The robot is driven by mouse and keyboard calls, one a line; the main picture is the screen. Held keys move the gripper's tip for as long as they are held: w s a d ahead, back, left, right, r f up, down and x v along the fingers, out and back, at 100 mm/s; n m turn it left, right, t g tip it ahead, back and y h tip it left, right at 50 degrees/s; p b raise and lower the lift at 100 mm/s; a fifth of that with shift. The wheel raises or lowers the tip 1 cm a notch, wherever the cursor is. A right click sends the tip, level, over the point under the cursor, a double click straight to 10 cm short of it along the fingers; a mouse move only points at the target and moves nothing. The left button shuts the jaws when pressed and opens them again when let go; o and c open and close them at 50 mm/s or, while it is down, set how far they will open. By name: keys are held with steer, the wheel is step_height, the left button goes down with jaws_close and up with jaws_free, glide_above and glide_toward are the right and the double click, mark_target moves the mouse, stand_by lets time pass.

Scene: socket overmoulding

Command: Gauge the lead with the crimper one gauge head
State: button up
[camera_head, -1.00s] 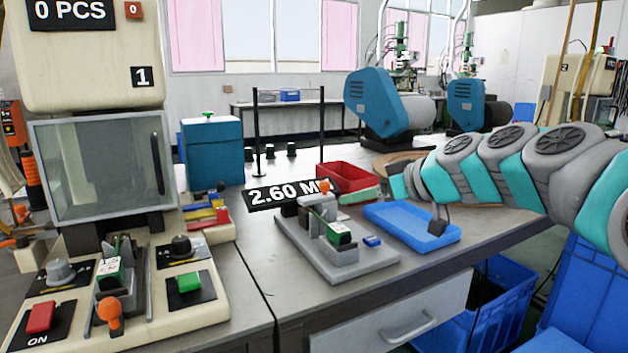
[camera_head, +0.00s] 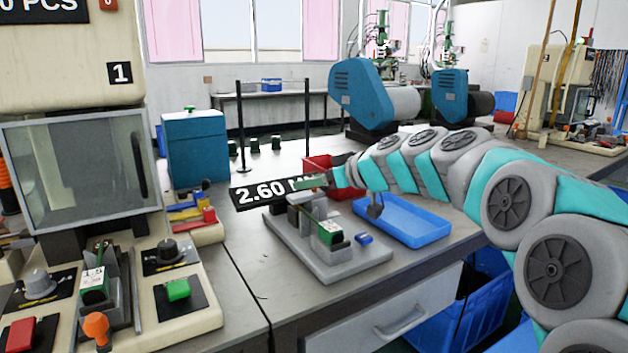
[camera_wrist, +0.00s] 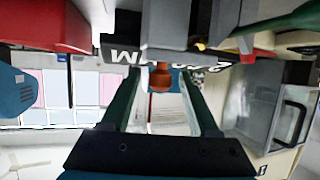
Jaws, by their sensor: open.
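The gauge head is a grey base plate (camera_head: 290,249) with a grey fixture on the bench. Its black display (camera_head: 257,193) reads 2.60, the rest partly covered. A green block (camera_head: 329,232) sits on the fixture. My gripper (camera_head: 318,181) is over the back of the fixture, its green fingers hiding the orange knob in the head view. In the wrist view my gripper (camera_wrist: 161,72) is open, and the orange knob (camera_wrist: 160,76) lies between the two fingers, with gaps on both sides. I cannot make out a lead.
The cream machine (camera_head: 185,315), with an orange knob (camera_head: 96,325), is at left. Bare bench lies between.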

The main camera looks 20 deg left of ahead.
steer(key=shift+c, duration=0.3)
jaws_close()
stand_by(1.1)
